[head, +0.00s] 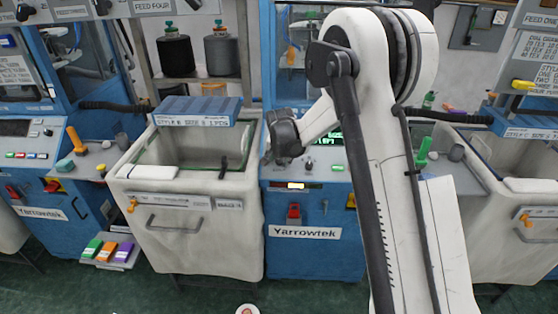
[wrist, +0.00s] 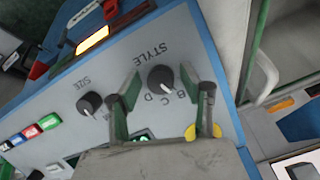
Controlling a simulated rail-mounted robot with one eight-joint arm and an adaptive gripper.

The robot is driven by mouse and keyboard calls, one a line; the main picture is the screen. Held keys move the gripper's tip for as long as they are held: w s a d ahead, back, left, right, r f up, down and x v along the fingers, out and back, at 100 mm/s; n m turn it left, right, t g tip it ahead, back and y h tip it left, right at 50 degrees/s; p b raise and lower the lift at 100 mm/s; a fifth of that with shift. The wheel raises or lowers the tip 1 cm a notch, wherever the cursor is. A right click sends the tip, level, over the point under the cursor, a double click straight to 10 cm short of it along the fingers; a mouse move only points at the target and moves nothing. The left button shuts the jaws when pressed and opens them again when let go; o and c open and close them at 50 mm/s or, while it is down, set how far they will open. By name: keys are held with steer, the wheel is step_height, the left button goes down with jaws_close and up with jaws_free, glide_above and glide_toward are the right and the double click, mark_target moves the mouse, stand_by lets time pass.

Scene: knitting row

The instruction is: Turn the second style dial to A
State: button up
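The black style dial (wrist: 161,79) sits on the grey control panel in the wrist view, under the upside-down word STYLE. The letters B, C and D show beside it; I cannot see the A, and the right finger covers part of that side. The dial has a white mark on its lower side, but the exact letter it points to is hard to tell. My gripper (wrist: 160,82) is open, with one finger on each side of the dial. Contact cannot be told. In the head view my gripper (head: 284,136) is over the blue middle machine's panel and hides part of it.
A black size dial (wrist: 89,103) is left of the style dial, near several coloured buttons (wrist: 32,131). A yellow button (wrist: 190,132) is by the right finger. A lit orange display (wrist: 92,39) is at the panel's edge. A cream bin (head: 167,222) stands left of the machine.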

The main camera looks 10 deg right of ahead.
jaws_close()
steer(key=shift+b, duration=0.4)
steer(key=n+b, duration=0.2)
steer(key=b, duration=0.1)
steer(key=shift+f+n+h, duration=0.2)
steer(key=shift+n+h, duration=0.1)
steer(key=shift+n, duration=0.1)
steer(key=shift+r+n+h+b, duration=0.2)
steer(key=shift+n+h+b, duration=0.5)
steer(key=shift+n+b, duration=1.4)
steer(key=shift+n, duration=0.3)
steer(key=shift+o, duration=1)
jaws_free()
